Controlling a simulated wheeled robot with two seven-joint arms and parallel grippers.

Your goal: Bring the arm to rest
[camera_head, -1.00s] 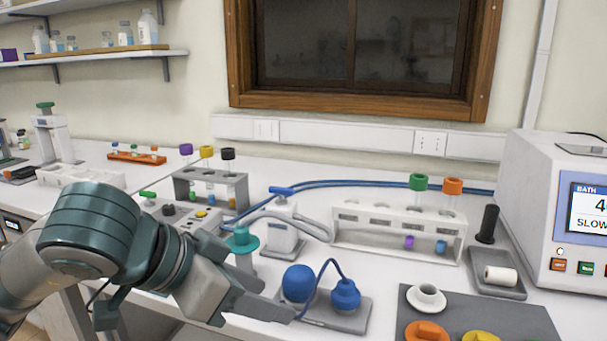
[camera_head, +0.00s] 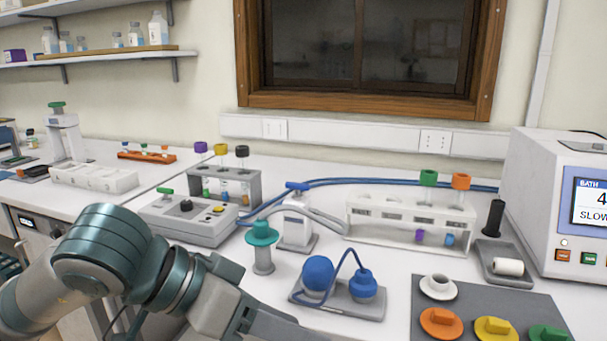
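My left arm comes in from the lower left of the head view and stretches over the front edge of the bench. Its wrist shows near the bottom, and the fingertips are below the picture's edge or hidden, so the gripper's opening does not show. No held object is visible. A green-topped grey stand (camera_head: 262,247) and a grey tray with two blue bulbs joined by a tube (camera_head: 342,284) are upright on the bench just beyond the arm. My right arm is not in view.
A grey control box (camera_head: 188,220), a grey rack with capped tubes (camera_head: 224,184) and a white rack (camera_head: 410,225) stand farther back. A dark mat (camera_head: 480,300) with coloured knobs lies at right. The bath unit (camera_head: 565,205) stands at the right edge.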

